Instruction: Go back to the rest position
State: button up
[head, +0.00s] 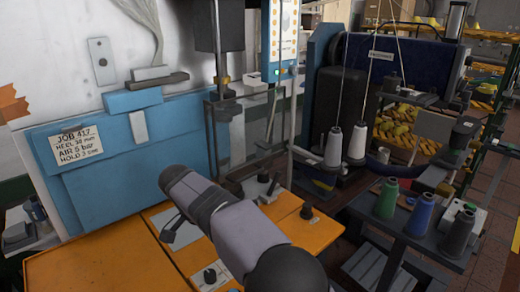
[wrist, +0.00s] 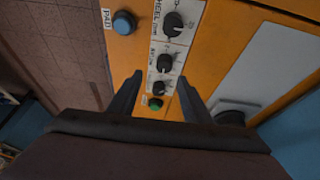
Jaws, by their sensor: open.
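My gripper (wrist: 159,82) is open and empty in the wrist view, its two dark fingers apart. Between and beyond them is an orange machine panel (wrist: 138,62) with a white strip of black knobs (wrist: 167,63). A green button (wrist: 155,103) shows between the fingers, near the gripper's base. A blue button (wrist: 124,23) labelled PAD is at the upper left. In the head view my grey arm reaches over the orange machine top (head: 100,268); I cannot make out the fingers there. No shoe last is clearly held.
A blue machine housing (head: 95,185) with a job card (head: 76,145) stands behind my arm at left. Thread cones (head: 334,147) stand at the centre. Green (head: 386,198) and blue (head: 419,219) spools stand on a dark stand at right. Brown tiled floor (head: 497,235) is open at far right.

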jog(key=s+d+n+g+y+p, duration=0.1)
jog(key=s+d+n+p, duration=0.15)
jog(key=d, duration=0.65)
jog(key=s+d+n+g+p, duration=0.15)
jog(key=s+d, duration=0.25)
jog(key=d, duration=0.4)
jog(key=s+d+f+n+y+p, duration=0.1)
jog(key=s+d+n+p, duration=0.1)
jog(key=s+d, duration=0.3)
jog(key=s+d+f+n+y+p, duration=0.1)
jog(key=s+d, duration=0.4)
jog(key=s, duration=0.5)
jog(key=shift+s+d+f+n+p, duration=0.15)
jog(key=shift+s+n+p, duration=0.2)
jog(key=shift+n+p, duration=0.6)
jog(key=shift+g, duration=0.25)
